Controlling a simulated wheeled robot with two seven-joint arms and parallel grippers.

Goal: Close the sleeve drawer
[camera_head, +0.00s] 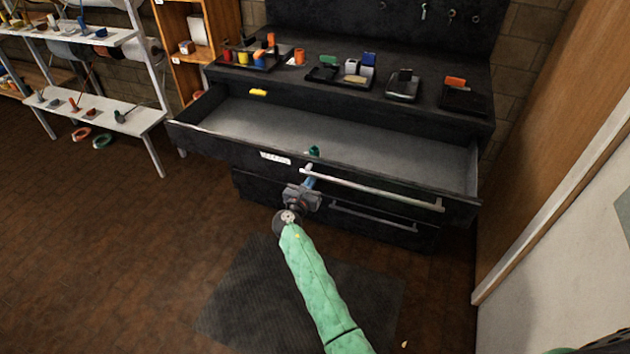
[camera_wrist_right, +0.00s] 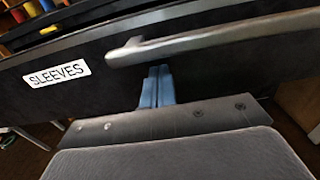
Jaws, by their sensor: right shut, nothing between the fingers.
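The sleeve drawer (camera_head: 232,148) is the wide top drawer of a black cabinet, pulled well out. Its front carries a white label (camera_wrist_right: 57,74) reading "SLEEVES" and a long silver handle bar (camera_head: 375,189), also in the right wrist view (camera_wrist_right: 215,38). My right gripper (camera_head: 309,181) is at the drawer front, right of the label and near the handle's left end. In the right wrist view its blue fingers (camera_wrist_right: 157,72) are together and empty, pointing at the front just below the bar. I cannot tell whether the tips touch it. My left gripper is not in view.
A small green item (camera_head: 313,152) shows at the drawer's front wall, and a yellow item (camera_head: 258,92) at its back. Trays and coloured parts (camera_head: 354,72) stand on the cabinet top. A lower drawer handle (camera_head: 373,216) sits beneath. White shelves (camera_head: 110,118) stand left; a wooden panel is right.

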